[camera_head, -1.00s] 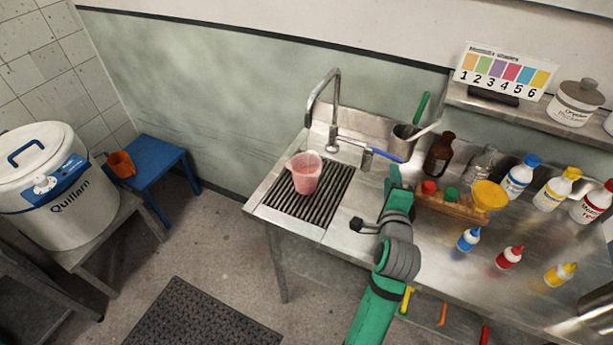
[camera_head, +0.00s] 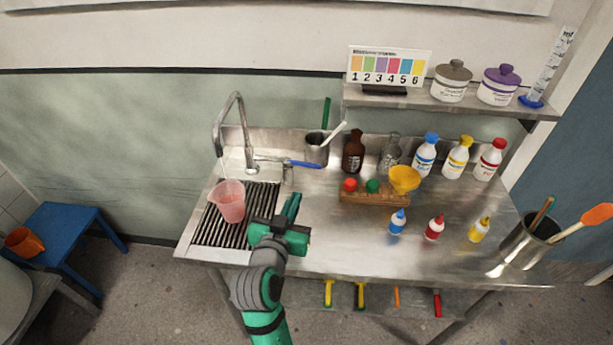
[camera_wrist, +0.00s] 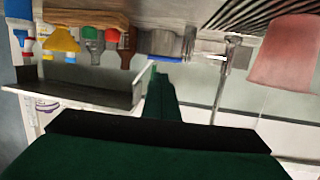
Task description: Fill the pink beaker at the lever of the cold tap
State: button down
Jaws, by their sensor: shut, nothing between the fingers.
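The pink beaker (camera_head: 229,203) stands upright on the ribbed drain grid (camera_head: 262,198), below the spout of the tap (camera_head: 236,100). Its lower part looks darker, like liquid; I cannot tell whether water is running. It also shows in the upside-down wrist view (camera_wrist: 285,50). A blue lever (camera_head: 303,164) sticks out to the right near the tap's base. My gripper (camera_head: 293,207) is shut and empty over the front of the bench, right of the beaker and in front of the lever, apart from both. In the wrist view the closed fingers (camera_wrist: 160,88) point toward the back wall.
A steel pot (camera_head: 317,150) with tools stands behind the lever. To the right are a brown bottle (camera_head: 353,152), a wooden rack (camera_head: 374,197) with a yellow funnel, and several small bottles. A shelf (camera_head: 470,104) hangs above. A blue stool (camera_head: 62,240) is at left.

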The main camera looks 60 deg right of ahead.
send_near(310, 166)
jog(key=x, duration=0.5)
jog(key=shift+s+d, duration=0.1)
jog(key=shift+d+f, duration=0.2)
jog(key=shift+d, duration=0.3)
jog(key=shift+w+d, duration=0.1)
jog(key=shift+w, duration=0.25)
jog(key=shift+w, duration=0.1)
